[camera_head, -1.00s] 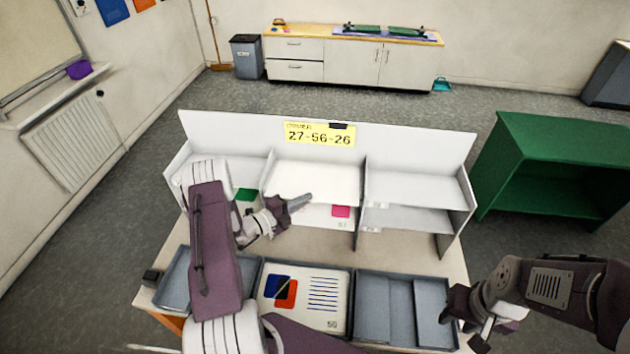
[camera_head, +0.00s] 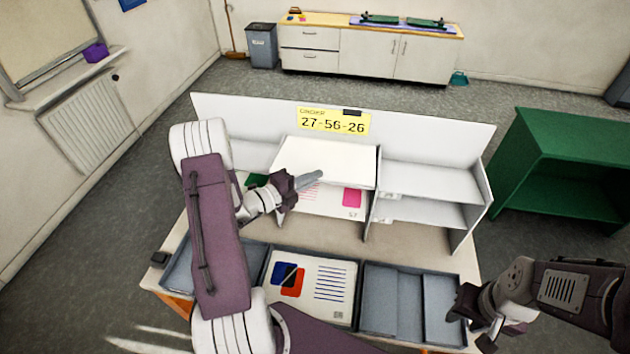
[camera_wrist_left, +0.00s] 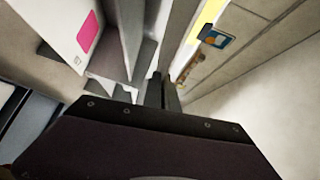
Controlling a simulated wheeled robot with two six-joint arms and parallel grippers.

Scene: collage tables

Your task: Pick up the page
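A white page with a pink square (camera_head: 352,197) lies in the lower middle slot of the white shelf unit, partly hidden by my left gripper. Another page, with blue and red shapes and blue lines (camera_head: 327,284), lies in the middle grey tray in front. My left gripper (camera_head: 310,180) is at the left side of the middle slots, empty. Its fingers look close together in the left wrist view (camera_wrist_left: 163,95), where the pink-marked page (camera_wrist_left: 87,32) is at upper left. My right gripper (camera_head: 474,325) is by the right tray; its fingers are unclear.
The right slots (camera_head: 430,180) look mostly empty. A green item (camera_head: 257,180) is in the left slot. The right tray (camera_head: 378,300) shows no page. Upright shelf dividers flank the middle slots. A green cabinet (camera_head: 530,130) stands at right.

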